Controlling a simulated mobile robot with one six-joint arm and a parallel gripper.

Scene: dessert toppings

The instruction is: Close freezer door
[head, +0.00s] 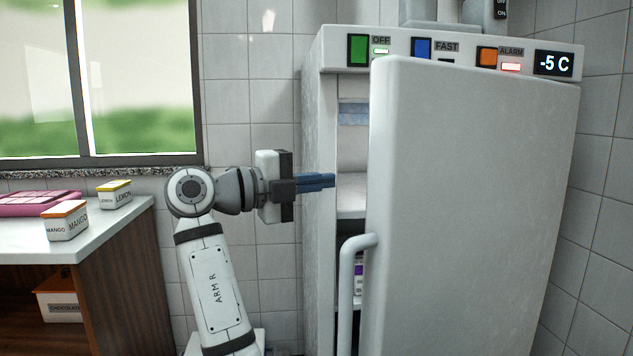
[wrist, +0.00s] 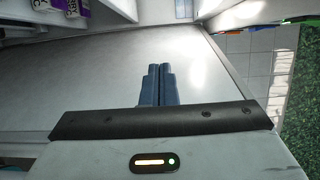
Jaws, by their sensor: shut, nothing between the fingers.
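The freezer door (head: 470,200) is white and stands partly open in the head view, with a gap on its left side showing the freezer's inside. Its curved handle (head: 346,290) is on the door's left edge. The freezer body (head: 319,190) stands behind it. My gripper (head: 333,181) is left of the door, level with the gap and above the handle, beside the freezer's left front edge. Its blue fingers are together and empty. In the wrist view the shut fingers (wrist: 158,70) point across a broad pale surface; whether they touch it I cannot tell.
The freezer's top panel (head: 450,48) has several lights and a -5 C display. Inside are a shelf (head: 351,190) and a purple-labelled pack (head: 359,275). At left a counter (head: 110,222) holds a mango box (head: 67,222), a lemon box (head: 114,194) and a pink tray (head: 38,202).

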